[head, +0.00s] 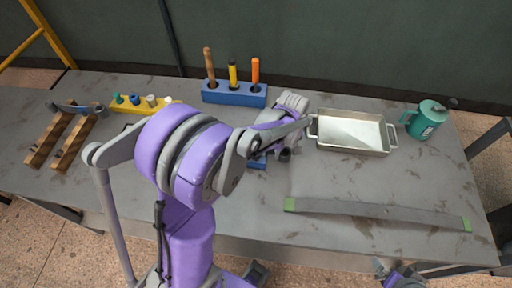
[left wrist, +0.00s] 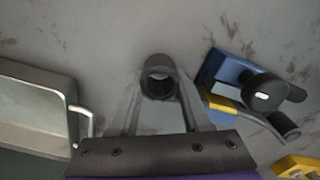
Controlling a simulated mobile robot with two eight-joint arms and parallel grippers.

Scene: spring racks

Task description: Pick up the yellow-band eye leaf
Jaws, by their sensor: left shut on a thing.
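My left gripper (head: 284,152) is low over the middle of the table in the head view. In the left wrist view its fingers (left wrist: 160,86) are shut on a dark, hollow, ring-shaped thing (left wrist: 158,66), seen end-on. I cannot tell whether this is part of the yellow-band eye leaf. A yellow band or strip (left wrist: 224,104) shows in the left wrist view, beside a blue block with a dark round knob (left wrist: 262,94). A dark grey bar with a rounded end (left wrist: 284,124) runs on from there. In the head view my arm hides most of that spot. Part of my right arm shows at the bottom edge.
A metal tray (head: 350,116) stands just right of the gripper. A green-ended leaf (head: 380,211) lies front right. A teal mug (head: 427,121), a blue tool holder (head: 235,94), a yellow rack (head: 130,108) and wooden bars (head: 72,143) with a grey-blue leaf are around.

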